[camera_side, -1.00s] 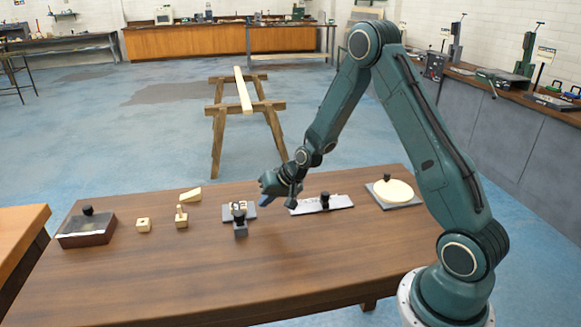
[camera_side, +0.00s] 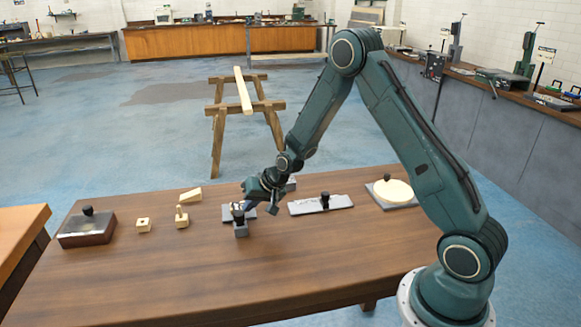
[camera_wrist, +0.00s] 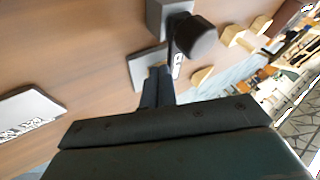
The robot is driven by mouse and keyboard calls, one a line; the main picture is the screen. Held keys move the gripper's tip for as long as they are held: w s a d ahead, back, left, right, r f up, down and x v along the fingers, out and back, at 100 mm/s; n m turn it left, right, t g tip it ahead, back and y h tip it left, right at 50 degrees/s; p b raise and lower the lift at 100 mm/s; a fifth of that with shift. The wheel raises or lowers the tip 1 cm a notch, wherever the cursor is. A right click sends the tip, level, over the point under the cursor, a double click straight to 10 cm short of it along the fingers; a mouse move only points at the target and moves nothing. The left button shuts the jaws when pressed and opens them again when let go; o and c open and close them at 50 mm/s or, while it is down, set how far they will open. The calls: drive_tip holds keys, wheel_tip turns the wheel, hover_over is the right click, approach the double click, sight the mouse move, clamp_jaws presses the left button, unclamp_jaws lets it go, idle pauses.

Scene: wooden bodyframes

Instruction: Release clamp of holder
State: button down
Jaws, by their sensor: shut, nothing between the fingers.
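The holder (camera_side: 241,229) is a small grey block with a black knob-like clamp (camera_side: 238,215) on top, on the wooden table in front of a grey plate (camera_side: 228,213). In the wrist view the black clamp knob (camera_wrist: 197,39) stands on the grey holder block (camera_wrist: 168,12), just beyond my fingertips. The grey plate (camera_wrist: 142,66) is partly hidden behind my fingers there. My gripper (camera_side: 248,208) is shut and empty, tilted down close to the holder. It also shows in the wrist view (camera_wrist: 158,72). Whether it touches the clamp I cannot tell.
To the right lie a flat plate with a black knob (camera_side: 308,206) and a grey base with a cream disc (camera_side: 397,191). To the left are small wooden pieces (camera_side: 181,217) and a dark box with a knob (camera_side: 86,232). The table's front is clear.

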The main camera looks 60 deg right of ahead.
sight(236, 203)
drive_tip(key=shift+w+n+y, duration=0.4)
drive_tip(key=shift+n, duration=0.3)
drive_tip(key=shift+w+a+n+g+y, duration=0.2)
drive_tip(key=shift+w+n+y, duration=0.15)
drive_tip(key=shift+n, duration=0.25)
drive_tip(key=shift+w+a+n+g+y, duration=0.1)
drive_tip(key=shift+w+n+g+y, duration=0.1)
drive_tip(key=shift+n+y, duration=0.3)
drive_tip(key=n, duration=0.1)
drive_tip(key=w+a+n+g+y, duration=0.1)
drive_tip(key=n, duration=0.1)
drive_tip(key=n+g+y, duration=0.1)
drive_tip(key=shift+w+a+n, duration=0.15)
drive_tip(key=shift+w+n, duration=0.25)
drive_tip(key=n+g, duration=0.1)
drive_tip(key=a+n+y, duration=0.1)
drive_tip(key=n, duration=0.1)
drive_tip(key=shift+w+a+g, duration=0.25)
drive_tip(key=shift+w+g, duration=0.15)
drive_tip(key=n+g, duration=0.1)
drive_tip(key=a+n+g, duration=0.1)
drive_tip(key=n, duration=0.1)
drive_tip(key=shift+w+a+y, duration=0.15)
drive_tip(key=shift+a+y, duration=0.05)
drive_tip(key=shift+y, duration=0.05)
drive_tip(key=shift+a, duration=0.7)
drive_tip(key=v, duration=1.3)
drive_tip(key=shift+d+r, duration=0.2)
drive_tip(key=shift+r, duration=0.1)
